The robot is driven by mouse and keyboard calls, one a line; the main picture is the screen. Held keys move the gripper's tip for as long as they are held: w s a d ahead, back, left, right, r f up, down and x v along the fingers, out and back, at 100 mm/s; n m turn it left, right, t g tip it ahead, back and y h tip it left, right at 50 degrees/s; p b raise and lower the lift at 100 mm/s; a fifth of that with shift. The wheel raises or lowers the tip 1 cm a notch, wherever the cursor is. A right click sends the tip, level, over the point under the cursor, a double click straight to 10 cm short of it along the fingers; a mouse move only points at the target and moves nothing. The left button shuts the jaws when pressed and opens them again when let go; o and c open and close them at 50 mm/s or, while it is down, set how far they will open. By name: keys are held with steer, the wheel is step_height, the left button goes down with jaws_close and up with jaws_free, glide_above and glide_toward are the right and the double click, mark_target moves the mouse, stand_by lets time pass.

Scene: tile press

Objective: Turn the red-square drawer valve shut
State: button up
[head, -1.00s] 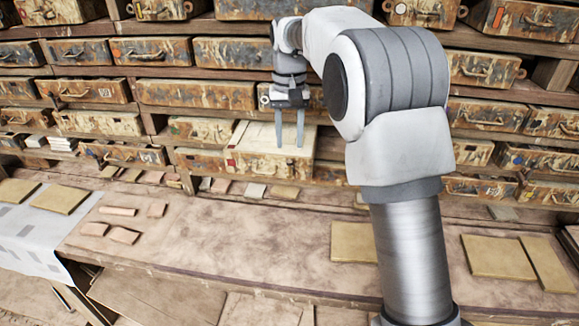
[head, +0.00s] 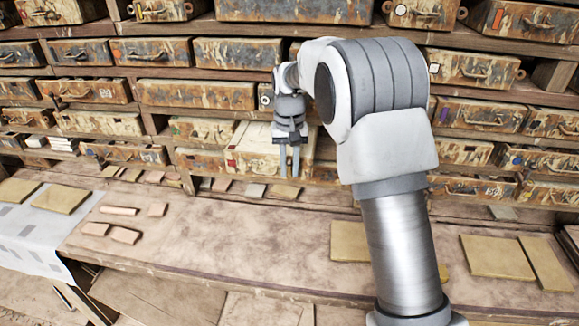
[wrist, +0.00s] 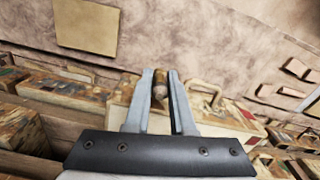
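The red-square drawer (head: 262,140) stands out from the shelf wall, its pale top showing; the red square (head: 231,163) is on the left of its front. In the wrist view the drawer front (wrist: 195,122) has a handle (wrist: 207,92), and the red square (wrist: 249,143) appears to its right. My gripper (head: 290,168) points down at the drawer's right part. In the wrist view its two fingers (wrist: 161,78) stand apart on either side of a small brownish valve knob (wrist: 160,88). Finger contact with the knob is unclear. The head view hides the knob behind the gripper.
Rows of worn drawers (head: 195,93) fill the shelves around it. A drawer (head: 200,160) adjoins on the left. The bench (head: 200,235) below carries flat tan tiles (head: 350,242) and small pinkish pieces (head: 125,236). The bench's middle is largely clear.

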jaws_close()
steer(key=shift+d+b, duration=0.1)
steer(key=shift+b, duration=0.25)
steer(key=d+f+t+y+b, duration=0.1)
steer(key=y+b, duration=0.4)
steer(key=b, duration=0.3)
steer(key=d+f+t+y+b, duration=0.1)
steer(key=y+b, duration=0.5)
steer(key=b, duration=0.3)
steer(key=d+f+t+y+b, duration=0.1)
steer(key=y+b, duration=0.5)
steer(key=b, duration=0.2)
steer(key=shift+s+f, duration=0.1)
steer(key=shift+s, duration=0.2)
steer(key=shift+a+y+b, duration=0.1)
steer(key=shift+y+b, duration=0.25)
steer(key=shift+y, duration=0.05)
steer(key=shift+o, duration=2.2)
jaws_free()
